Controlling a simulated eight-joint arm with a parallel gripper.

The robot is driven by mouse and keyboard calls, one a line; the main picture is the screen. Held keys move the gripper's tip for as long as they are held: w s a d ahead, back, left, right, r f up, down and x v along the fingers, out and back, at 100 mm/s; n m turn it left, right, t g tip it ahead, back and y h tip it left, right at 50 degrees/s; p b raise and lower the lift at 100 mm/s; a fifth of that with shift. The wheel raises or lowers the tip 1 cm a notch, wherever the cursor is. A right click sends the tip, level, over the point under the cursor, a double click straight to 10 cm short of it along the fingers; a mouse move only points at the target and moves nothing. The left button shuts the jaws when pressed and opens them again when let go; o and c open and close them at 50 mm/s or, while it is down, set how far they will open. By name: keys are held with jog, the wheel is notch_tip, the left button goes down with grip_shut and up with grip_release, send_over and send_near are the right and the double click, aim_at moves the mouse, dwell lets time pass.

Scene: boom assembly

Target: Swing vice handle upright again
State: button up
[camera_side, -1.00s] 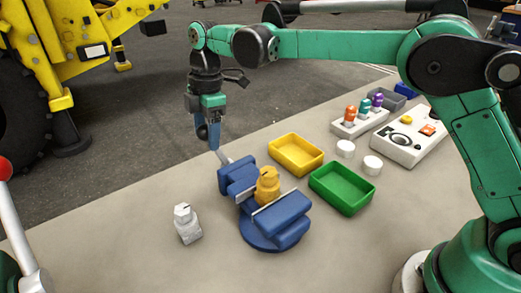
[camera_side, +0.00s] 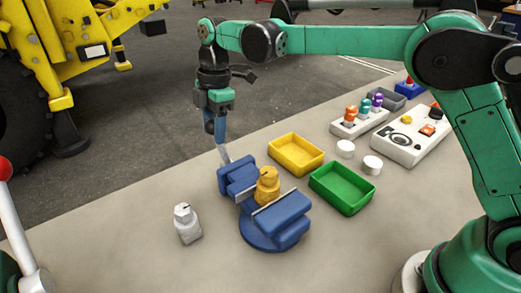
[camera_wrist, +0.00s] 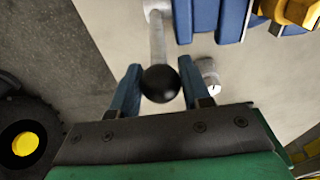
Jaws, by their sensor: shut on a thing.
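The blue vice (camera_side: 285,215) stands on the table with its jaws around a yellow fitting (camera_side: 268,188). Its handle is a grey rod (camera_side: 225,156) with a black ball knob (camera_wrist: 160,84), rising from the back left of the vice and leaning slightly left in the side view. My gripper (camera_side: 219,137) points down over that end, with its blue fingers shut on the handle. In the wrist view, my gripper (camera_wrist: 160,92) has one finger on each side of the knob. Part of the vice (camera_wrist: 208,18) shows at the top there. The fingers partly hide the handle in the side view.
A grey-white fitting (camera_side: 187,223) stands left of the vice. A yellow tray (camera_side: 296,154) and a green tray (camera_side: 342,188) lie to its right. White caps (camera_side: 372,165), a rack of coloured parts (camera_side: 358,118) and a control box (camera_side: 410,140) are farther right. The front table is clear.

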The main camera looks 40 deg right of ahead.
jog(key=shift+d+r, duration=0.1)
jog(key=shift+d, duration=0.2)
jog(key=shift+d, duration=1.1)
jog(key=o, duration=0.8)
notch_tip(320, 180, up, 8)
jog(key=shift+r, duration=0.1)
